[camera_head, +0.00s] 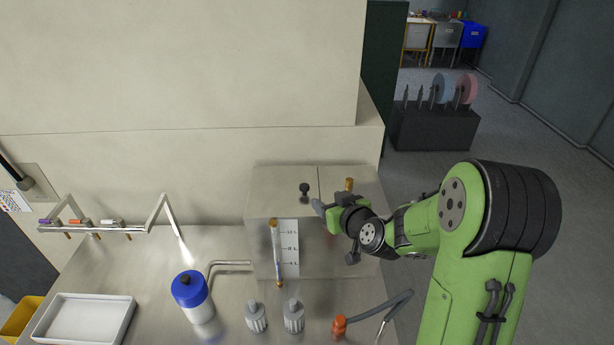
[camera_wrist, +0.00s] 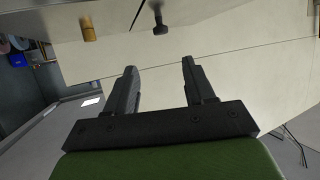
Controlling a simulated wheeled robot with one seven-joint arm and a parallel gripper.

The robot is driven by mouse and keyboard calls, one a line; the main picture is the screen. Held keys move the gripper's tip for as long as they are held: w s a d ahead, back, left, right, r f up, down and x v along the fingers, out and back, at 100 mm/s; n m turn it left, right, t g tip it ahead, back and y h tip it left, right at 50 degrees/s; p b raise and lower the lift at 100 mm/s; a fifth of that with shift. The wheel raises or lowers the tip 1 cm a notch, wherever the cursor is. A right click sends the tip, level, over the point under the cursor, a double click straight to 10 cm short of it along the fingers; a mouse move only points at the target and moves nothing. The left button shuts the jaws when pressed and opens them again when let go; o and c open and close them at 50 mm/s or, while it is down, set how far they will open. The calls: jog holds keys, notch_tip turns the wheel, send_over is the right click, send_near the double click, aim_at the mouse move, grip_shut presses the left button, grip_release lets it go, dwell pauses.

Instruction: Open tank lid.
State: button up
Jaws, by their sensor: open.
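The metal tank (camera_head: 262,208) stands at the back of the steel bench, with a level gauge and litre marks on its front. Its lid shows as the top panel left of a seam, with a small black knob (camera_head: 304,188) on it. In the wrist view the knob (camera_wrist: 160,26) hangs near the top, beyond my fingertips and between their lines. My gripper (camera_head: 318,207) is just in front of the tank's top, right of the knob and apart from it. In the wrist view my gripper (camera_wrist: 158,66) is open, with nothing between its fingers.
A brass fitting (camera_head: 349,184) stands on the tank top right of the seam. A blue-capped bottle (camera_head: 190,290), two grey knobs (camera_head: 293,315), an orange-ended hose (camera_head: 340,325) and a white tray (camera_head: 85,320) are on the bench. A wall rises behind the tank.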

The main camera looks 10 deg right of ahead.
aim_at(305, 186)
jog(key=p+x, duration=0.3)
jog(key=x, duration=1)
jog(key=shift+w+a+f+p, duration=0.1)
jog(key=shift+a+p, duration=0.1)
jog(key=shift+p, duration=0.15)
jog(key=shift+w+f, duration=0.35)
jog(key=shift+w, duration=0.15)
grip_shut()
